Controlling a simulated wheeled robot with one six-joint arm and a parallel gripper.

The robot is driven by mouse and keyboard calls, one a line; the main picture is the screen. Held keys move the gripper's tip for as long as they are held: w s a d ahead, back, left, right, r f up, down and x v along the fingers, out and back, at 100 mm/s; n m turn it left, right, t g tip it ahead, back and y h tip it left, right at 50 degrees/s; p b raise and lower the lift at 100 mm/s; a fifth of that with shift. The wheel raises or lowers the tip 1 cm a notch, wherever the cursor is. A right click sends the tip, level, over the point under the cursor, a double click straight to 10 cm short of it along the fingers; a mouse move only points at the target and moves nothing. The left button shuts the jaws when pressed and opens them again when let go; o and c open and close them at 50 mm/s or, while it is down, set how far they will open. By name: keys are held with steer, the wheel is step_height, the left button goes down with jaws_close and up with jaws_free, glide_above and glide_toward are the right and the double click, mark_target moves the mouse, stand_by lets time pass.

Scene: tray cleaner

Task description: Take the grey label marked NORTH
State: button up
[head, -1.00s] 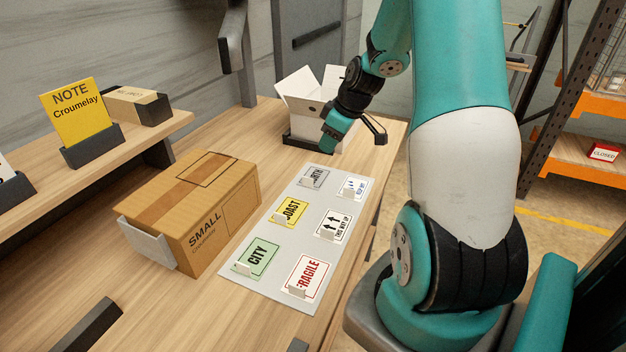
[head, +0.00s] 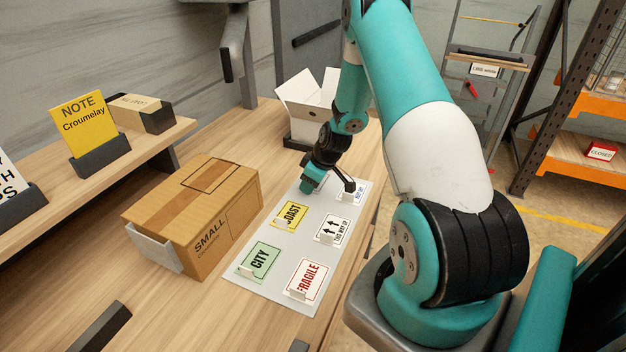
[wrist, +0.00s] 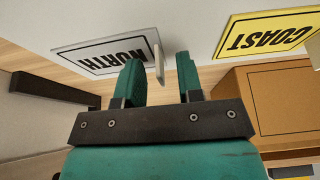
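The grey NORTH label (wrist: 88,54) lies on the pale sheet, upside down in the wrist view, with a small white upright tab (wrist: 158,52) at its end. My gripper (wrist: 159,72) is open, one teal finger on each side of this tab; I cannot tell whether either finger touches it. In the head view my gripper (head: 309,187) is low at the far end of the sheet (head: 281,285) and hides the NORTH label.
The yellow COAST label (head: 289,214), green CITY label (head: 259,260), red FRAGILE label (head: 307,279) and arrows label (head: 333,229) share the sheet. A SMALL cardboard box (head: 195,213) stands left of it. An open white box (head: 309,105) stands behind.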

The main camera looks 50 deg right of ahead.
steer(key=shift+f, duration=0.15)
jaws_close()
